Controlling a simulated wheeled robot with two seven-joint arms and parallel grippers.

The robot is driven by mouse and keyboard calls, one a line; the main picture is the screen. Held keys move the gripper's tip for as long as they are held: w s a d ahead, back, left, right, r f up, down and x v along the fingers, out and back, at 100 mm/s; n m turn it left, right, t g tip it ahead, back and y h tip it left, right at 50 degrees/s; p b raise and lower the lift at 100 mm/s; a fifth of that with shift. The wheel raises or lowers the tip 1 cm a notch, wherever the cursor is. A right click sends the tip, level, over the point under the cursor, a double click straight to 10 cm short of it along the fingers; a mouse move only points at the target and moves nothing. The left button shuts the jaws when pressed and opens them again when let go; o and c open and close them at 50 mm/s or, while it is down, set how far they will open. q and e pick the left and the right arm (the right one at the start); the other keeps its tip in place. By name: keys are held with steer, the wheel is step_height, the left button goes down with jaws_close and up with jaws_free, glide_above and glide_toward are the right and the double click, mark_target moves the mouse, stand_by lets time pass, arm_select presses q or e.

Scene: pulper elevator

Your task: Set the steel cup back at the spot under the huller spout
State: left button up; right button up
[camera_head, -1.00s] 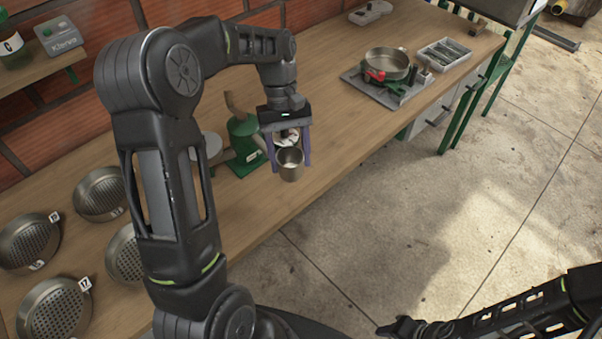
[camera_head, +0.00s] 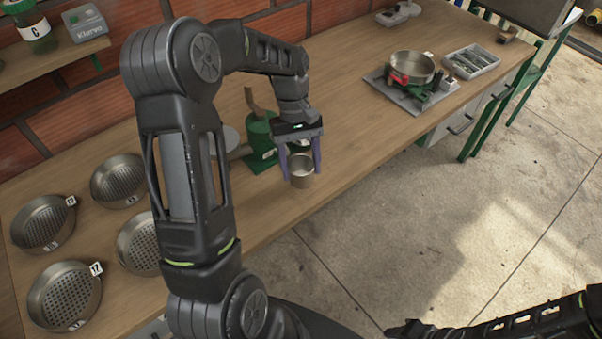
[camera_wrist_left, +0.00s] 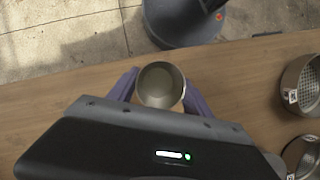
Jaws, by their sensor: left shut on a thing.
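The steel cup (camera_head: 301,172) is held between the purple fingers of my left gripper (camera_head: 300,162), near the front edge of the wooden bench. The cup also shows in the left wrist view (camera_wrist_left: 160,85), seen from above with its opening facing the camera and a finger on each side. The left gripper is shut on it. The green huller (camera_head: 262,140) stands on the bench just behind and left of the gripper, partly hidden by it. Its spout and the spot under it cannot be made out. My right arm shows at the lower right, and whether its gripper is open cannot be told.
Several numbered round sieves (camera_head: 66,295) lie on the bench at the left. A scale with a steel pan (camera_head: 411,68) and a grey tray (camera_head: 471,60) stand toward the far right. The bench between the huller and the scale is clear. The concrete floor (camera_head: 400,210) lies beyond the front edge.

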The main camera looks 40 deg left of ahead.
mark_target(301, 173)
arm_select(q)
step_height(301, 173, down, 3)
steer(key=shift+p, duration=0.3)
steer(key=shift+f, duration=0.4)
steer(key=shift+f, duration=0.1)
steer(key=o, duration=1.5)
